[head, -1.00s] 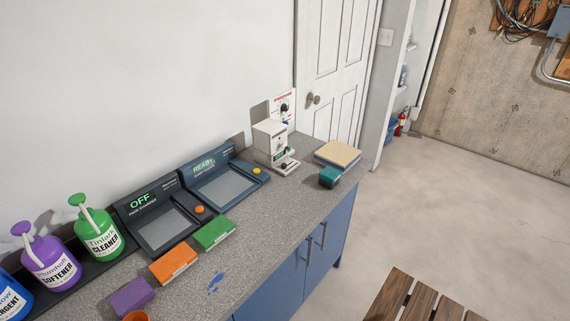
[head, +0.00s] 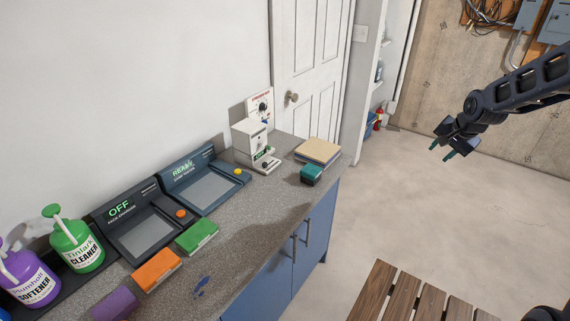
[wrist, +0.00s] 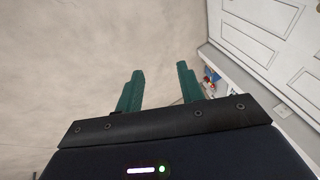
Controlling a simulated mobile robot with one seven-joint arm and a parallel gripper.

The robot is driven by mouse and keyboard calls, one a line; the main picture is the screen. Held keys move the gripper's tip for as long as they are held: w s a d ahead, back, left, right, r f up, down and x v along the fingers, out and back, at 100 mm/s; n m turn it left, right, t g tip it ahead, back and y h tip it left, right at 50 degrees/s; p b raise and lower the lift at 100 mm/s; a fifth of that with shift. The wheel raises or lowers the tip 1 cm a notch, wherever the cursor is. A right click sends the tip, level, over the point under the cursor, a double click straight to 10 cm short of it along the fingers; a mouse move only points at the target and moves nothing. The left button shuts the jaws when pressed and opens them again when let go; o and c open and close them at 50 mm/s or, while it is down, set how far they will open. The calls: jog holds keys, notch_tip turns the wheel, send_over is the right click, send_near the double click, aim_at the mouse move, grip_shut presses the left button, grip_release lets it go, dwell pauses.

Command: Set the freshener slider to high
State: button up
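My gripper (head: 447,150) is at the right of the head view, over the floor and well away from the counter. In the wrist view its two green fingers (wrist: 160,75) stand apart with nothing between them. A white dispenser-like unit (head: 247,135) stands at the far end of the counter by the wall. Behind it is a white panel with red lettering and a dark knob (head: 262,106). Neither shows a clearly readable freshener label, and I cannot make out the slider or its setting.
The grey counter (head: 245,222) also holds two dark consoles, one reading OFF (head: 140,232) and one READY (head: 200,186). Green (head: 197,236) and orange (head: 157,270) blocks, a teal block (head: 311,173) and bottles stand there. A slatted wooden bench (head: 400,292) is at the lower right. Floor between is clear.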

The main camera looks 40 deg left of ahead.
jog(key=a+f+m+g+y, duration=0.15)
jog(key=a+f, duration=0.45)
jog(key=a, duration=0.6)
jog(key=m+g+y, duration=0.3)
jog(key=m+y, duration=0.3)
jog(key=m, duration=0.1)
send_near(265, 163)
jog(key=shift+n, duration=0.25)
jog(key=w+d, duration=0.1)
jog(key=d, duration=0.3)
jog(key=w+d, duration=0.1)
jog(key=d, duration=0.3)
jog(key=w+d, duration=0.2)
jog(key=d, duration=0.2)
jog(key=shift+r, duration=0.1)
jog(key=s+a+m+y, duration=0.1)
jog(key=a+m, duration=0.1)
jog(key=s+a+f+m, duration=0.1)
jog(key=a+m, duration=0.1)
jog(key=a, duration=0.1)
jog(key=s+a+m+y, duration=0.1)
jog(key=a+m, duration=0.1)
jog(key=shift+s+a+f+y, duration=0.25)
jog(key=shift+s+y, duration=0.05)
jog(key=shift+y, duration=0.05)
jog(key=shift+s+a+f+m, duration=0.1)
jog(key=shift+s+a+m, duration=0.1)
jog(key=shift+a+m, duration=0.5)
jog(key=shift+x, duration=5.3)
